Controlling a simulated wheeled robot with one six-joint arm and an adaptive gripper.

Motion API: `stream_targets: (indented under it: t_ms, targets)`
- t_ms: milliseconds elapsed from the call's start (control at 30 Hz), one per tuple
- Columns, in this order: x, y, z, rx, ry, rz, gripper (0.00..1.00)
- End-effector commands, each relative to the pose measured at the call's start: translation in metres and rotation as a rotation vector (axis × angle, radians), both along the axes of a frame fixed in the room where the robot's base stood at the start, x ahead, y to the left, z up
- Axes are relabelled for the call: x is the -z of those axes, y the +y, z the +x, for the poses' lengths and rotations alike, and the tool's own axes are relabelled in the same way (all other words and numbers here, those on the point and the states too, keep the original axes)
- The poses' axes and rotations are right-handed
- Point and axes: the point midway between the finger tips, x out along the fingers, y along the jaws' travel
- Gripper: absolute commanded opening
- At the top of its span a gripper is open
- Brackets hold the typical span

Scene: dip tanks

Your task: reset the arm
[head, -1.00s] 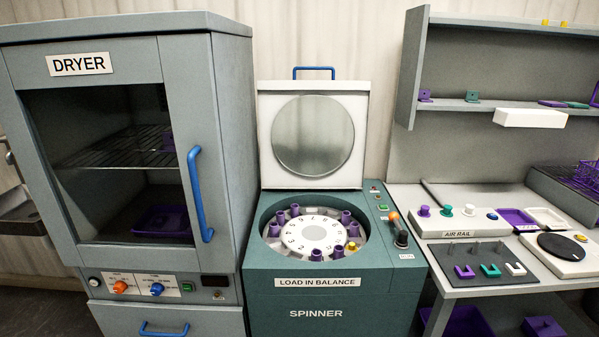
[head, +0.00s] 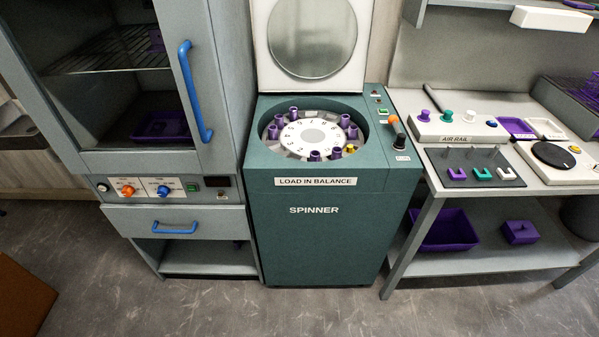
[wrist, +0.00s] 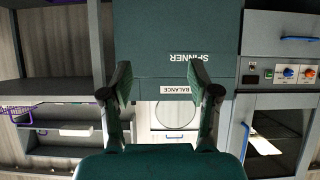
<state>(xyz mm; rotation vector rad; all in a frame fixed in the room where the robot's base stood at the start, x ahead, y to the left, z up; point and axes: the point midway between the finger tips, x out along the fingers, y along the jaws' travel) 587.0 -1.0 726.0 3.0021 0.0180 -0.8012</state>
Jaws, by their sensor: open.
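My gripper (wrist: 160,95) shows in the wrist view with its two dark fingers apart and nothing between them. The wrist picture is upside down, and the spinner (wrist: 172,38) fills the space past the fingers. My gripper and arm do not show in the head view. There the spinner (head: 315,225) stands in the middle with its lid (head: 312,35) raised. Its round rotor (head: 312,135) holds several purple pieces and a yellow one near the right edge.
The dryer (head: 110,80) stands left with its blue-handled door shut. The bench (head: 450,185) at right carries an air rail (head: 457,127) and a dark scale-like disc (head: 553,155). A purple bin (head: 445,232) sits on its lower shelf. Open grey floor (head: 300,312) lies in front.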

Motion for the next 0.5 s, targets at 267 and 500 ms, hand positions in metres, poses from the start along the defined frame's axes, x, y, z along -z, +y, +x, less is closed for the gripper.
stream_targets:
  t_ms: [267, 500]
  targets:
    - [-0.056, 0.0, -0.084, 0.014, -0.1, 0.011, 0.61]
    - [-0.116, 0.0, -0.137, 0.017, -0.19, 0.023, 0.61]
